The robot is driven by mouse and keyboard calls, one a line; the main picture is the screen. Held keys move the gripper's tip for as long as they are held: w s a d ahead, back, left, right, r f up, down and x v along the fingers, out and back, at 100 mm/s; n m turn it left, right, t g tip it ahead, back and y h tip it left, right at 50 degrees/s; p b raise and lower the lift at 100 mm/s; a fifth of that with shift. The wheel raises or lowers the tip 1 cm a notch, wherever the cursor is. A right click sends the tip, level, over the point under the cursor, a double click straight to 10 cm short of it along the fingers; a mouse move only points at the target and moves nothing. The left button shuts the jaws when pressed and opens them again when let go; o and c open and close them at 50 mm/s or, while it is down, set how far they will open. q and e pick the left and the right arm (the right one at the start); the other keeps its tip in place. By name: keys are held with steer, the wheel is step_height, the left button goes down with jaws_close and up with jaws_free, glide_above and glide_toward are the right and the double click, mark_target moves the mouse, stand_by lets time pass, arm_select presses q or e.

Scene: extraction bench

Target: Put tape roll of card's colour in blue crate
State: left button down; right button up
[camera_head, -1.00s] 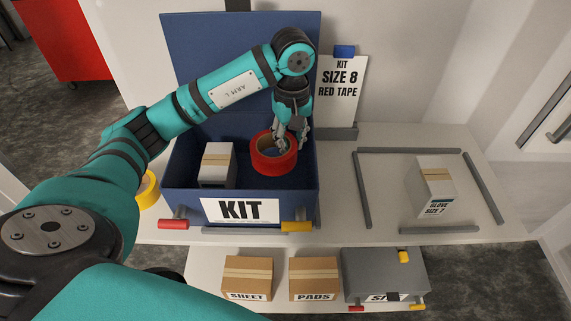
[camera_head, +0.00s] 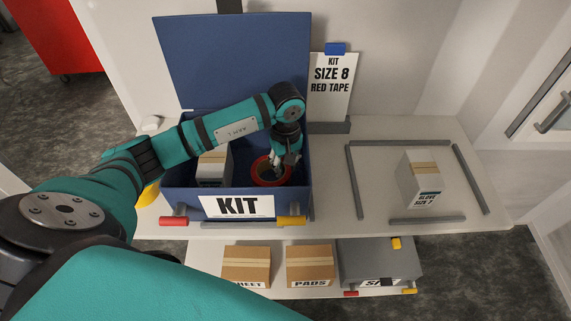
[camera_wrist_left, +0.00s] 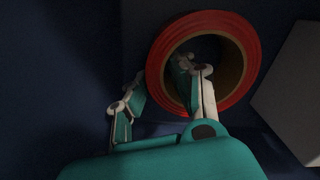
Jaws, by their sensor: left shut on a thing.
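The red tape roll (camera_head: 268,184) is inside the open blue crate (camera_head: 292,203), in its right part, and looks at or close to the floor; I cannot tell if it touches. My left gripper (camera_head: 277,165) reaches down into the crate and is shut on the roll's wall. In the left wrist view one finger is inside the ring of the roll (camera_wrist_left: 248,45) and the other is outside it. The card (camera_head: 331,85) behind the crate reads "KIT SIZE 8 RED TAPE". My right gripper is not in view.
A pale box (camera_head: 213,170) stands in the crate's left part. A yellow tape roll (camera_head: 150,194) is partly hidden left of the crate. A glove box (camera_head: 420,180) stands within grey bars at right. Cartons (camera_head: 310,265) and a grey case (camera_head: 375,262) sit on the lower shelf.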

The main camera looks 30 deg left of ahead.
arm_select(q)
steer(key=shift+f, duration=0.15)
steer(key=c, duration=1.5)
jaws_free()
steer(key=shift+o, duration=1.8)
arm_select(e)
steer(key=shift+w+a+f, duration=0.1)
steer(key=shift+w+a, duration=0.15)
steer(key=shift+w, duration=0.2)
arm_select(q)
steer(key=shift+r, duration=0.2)
steer(key=shift+r, duration=0.15)
step_height(320, 180, up, 12)
steer(key=b, duration=0.4)
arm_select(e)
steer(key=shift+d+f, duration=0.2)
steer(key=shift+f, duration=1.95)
